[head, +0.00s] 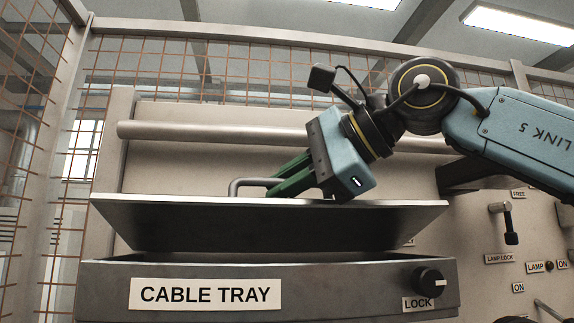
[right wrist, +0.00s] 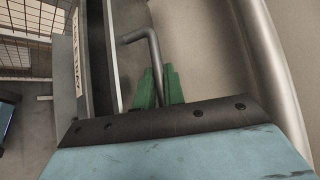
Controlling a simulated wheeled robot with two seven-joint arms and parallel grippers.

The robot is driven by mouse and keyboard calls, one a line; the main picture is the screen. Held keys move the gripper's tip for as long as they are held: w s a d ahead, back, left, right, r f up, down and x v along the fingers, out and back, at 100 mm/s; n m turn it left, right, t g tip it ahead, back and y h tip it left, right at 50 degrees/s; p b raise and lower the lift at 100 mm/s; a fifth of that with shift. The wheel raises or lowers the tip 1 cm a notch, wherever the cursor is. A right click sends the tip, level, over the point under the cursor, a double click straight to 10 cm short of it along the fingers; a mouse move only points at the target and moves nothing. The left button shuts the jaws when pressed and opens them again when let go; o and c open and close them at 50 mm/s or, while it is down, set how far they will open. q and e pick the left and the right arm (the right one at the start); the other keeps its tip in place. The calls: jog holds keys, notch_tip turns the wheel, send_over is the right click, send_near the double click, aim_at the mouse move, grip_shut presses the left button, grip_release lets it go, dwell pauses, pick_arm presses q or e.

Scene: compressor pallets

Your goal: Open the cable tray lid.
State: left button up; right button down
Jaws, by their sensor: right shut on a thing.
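The cable tray (head: 340,300) is a grey metal box with a "CABLE TRAY" label on its front. Its lid (head: 270,222) stands raised at an angle above the box, with a dark gap beneath it. A bent metal handle (head: 240,183) sits on top of the lid. My right gripper (head: 280,188) has green fingers shut on this handle. In the right wrist view the handle (right wrist: 152,50) runs down between the green fingers (right wrist: 158,88). A round black lock knob (head: 429,281) is on the tray front at right, above a "LOCK" label.
A horizontal pipe (head: 210,131) runs along the panel behind the lid. To the right are a lamp lock lever (head: 508,225) and lamp switches with labels. A wire mesh fence (head: 40,190) stands at the left and behind.

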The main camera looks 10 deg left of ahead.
jog(key=shift+w+a+r+m+g+h, duration=0.15)
jog(key=shift+w+r+m+g+h, duration=0.1)
jog(key=shift+w+r+m+g, duration=0.25)
jog(key=shift+w+a+r+m+g+h, duration=0.2)
jog(key=shift+w+r+g+h, duration=0.1)
jog(key=shift+w+r, duration=0.25)
jog(key=shift+r, duration=0.1)
jog(key=c, duration=1.8)
grip_release()
jog(key=shift+o, duration=0.2)
jog(key=v, duration=1.3)
jog(key=shift+d, duration=0.2)
jog(key=shift+w+r, duration=0.1)
jog(key=shift+r, duration=0.05)
